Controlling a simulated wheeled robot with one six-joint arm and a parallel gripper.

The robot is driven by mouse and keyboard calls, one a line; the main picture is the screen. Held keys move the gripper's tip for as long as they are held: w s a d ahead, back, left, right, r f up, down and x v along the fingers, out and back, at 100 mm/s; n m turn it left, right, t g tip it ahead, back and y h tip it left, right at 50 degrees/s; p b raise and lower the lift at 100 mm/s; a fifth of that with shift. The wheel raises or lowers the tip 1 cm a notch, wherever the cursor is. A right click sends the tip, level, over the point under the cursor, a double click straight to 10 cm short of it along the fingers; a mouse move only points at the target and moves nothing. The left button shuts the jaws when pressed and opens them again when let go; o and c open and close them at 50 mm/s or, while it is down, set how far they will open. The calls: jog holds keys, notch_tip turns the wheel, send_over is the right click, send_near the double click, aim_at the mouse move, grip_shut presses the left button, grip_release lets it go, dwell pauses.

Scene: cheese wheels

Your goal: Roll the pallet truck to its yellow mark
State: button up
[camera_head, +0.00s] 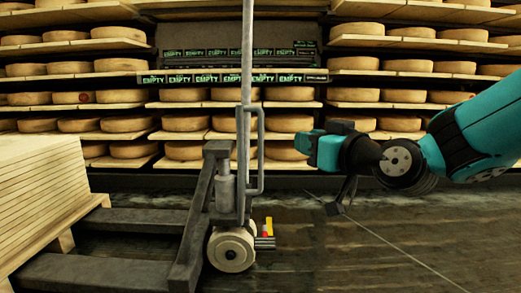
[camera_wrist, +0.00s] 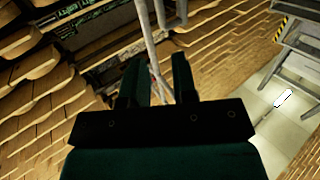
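The pallet truck (camera_head: 222,190) stands left of centre in the head view, its pale wheel (camera_head: 231,250) on the dark floor and its grey forks reaching left. Its tall upright handle (camera_head: 246,60) has a bent grab bar at the side. My gripper (camera_head: 302,143) is at the right of the handle, apart from it in the picture. In the wrist view my gripper (camera_wrist: 157,80) shows two dark teal fingers spread with a gap. Grey bars, seemingly the handle (camera_wrist: 150,40), show beyond the fingertips. I cannot make out a yellow floor mark.
A stack of pale boards (camera_head: 45,195) stands at the left. Shelves of cheese wheels (camera_head: 185,123) fill the back. A small yellow and red piece (camera_head: 268,228) shows beside the wheel. A grey frame with a yellow-black striped edge (camera_wrist: 281,27) is at the wrist view's upper right.

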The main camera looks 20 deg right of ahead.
jog(key=w+p, duration=0.1)
jog(key=p, duration=1.1)
send_near(263, 128)
jog(key=p+x, duration=0.3)
jog(key=p, duration=0.1)
jog(key=p+x, duration=0.3)
jog(key=p, duration=0.1)
jog(key=r+p+x, duration=0.1)
jog(key=p+x, duration=0.2)
jog(key=shift+w+a+p, duration=0.15)
jog(key=shift+w+p, duration=0.15)
jog(key=shift+p, duration=0.1)
jog(key=shift+w+a+f+p, duration=0.15)
jog(key=shift+w+f+p, duration=0.25)
jog(key=shift+w+p, duration=0.25)
jog(key=shift+s, duration=0.1)
grip_shut()
